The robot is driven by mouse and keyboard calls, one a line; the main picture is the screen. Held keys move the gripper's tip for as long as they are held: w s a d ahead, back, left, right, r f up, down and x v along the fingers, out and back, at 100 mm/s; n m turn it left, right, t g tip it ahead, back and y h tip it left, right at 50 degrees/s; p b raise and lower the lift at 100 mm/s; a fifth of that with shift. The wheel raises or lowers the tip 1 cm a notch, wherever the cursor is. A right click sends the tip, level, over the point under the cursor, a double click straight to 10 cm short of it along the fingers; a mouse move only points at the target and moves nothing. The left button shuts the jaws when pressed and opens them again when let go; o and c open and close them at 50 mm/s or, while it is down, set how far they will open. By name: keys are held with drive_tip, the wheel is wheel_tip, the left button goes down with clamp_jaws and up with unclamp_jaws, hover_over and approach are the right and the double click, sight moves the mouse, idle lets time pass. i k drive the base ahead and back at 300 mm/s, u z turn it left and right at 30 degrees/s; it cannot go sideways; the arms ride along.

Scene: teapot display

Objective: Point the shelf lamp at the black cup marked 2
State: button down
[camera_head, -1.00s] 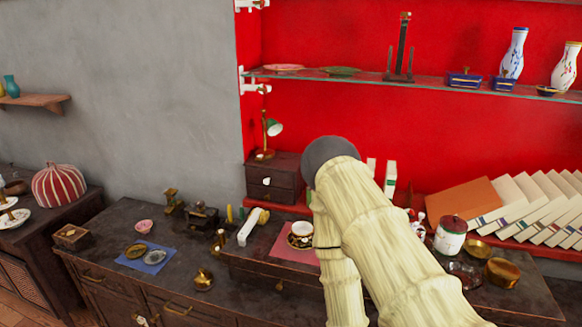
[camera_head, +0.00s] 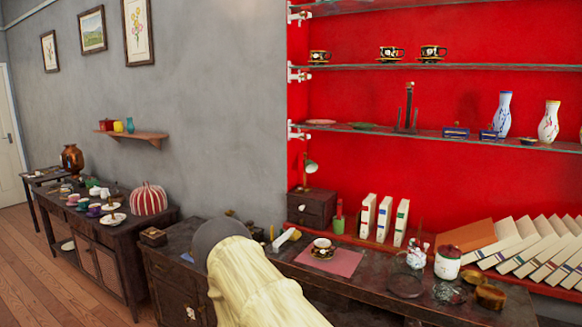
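The lamp (camera_head: 309,168) has a green shade with a pale inner side and a thin brass-coloured stem. It stands on a small dark drawer box (camera_head: 311,208) at the left end of the red alcove. Its shade tilts to the right and downward. Three black cups with gold decoration stand on the upper glass shelf: a left one (camera_head: 319,56), a middle one (camera_head: 390,53) and a right one (camera_head: 432,52). Any number on them is too small to read. My cream-coloured arm crosses the lower middle, well below the lamp. My gripper is not visible.
A lower glass shelf (camera_head: 460,139) holds a dark stand and vases. White-spined books (camera_head: 384,218) stand right of the drawer box. A cup (camera_head: 322,247) sits on a pink mat (camera_head: 345,263). The wall left of the alcove is bare near the lamp.

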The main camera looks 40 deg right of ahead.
sight(311, 166)
drive_tip(key=z, duration=0.5)
drive_tip(key=i, duration=0.4)
drive_tip(key=z, duration=0.45)
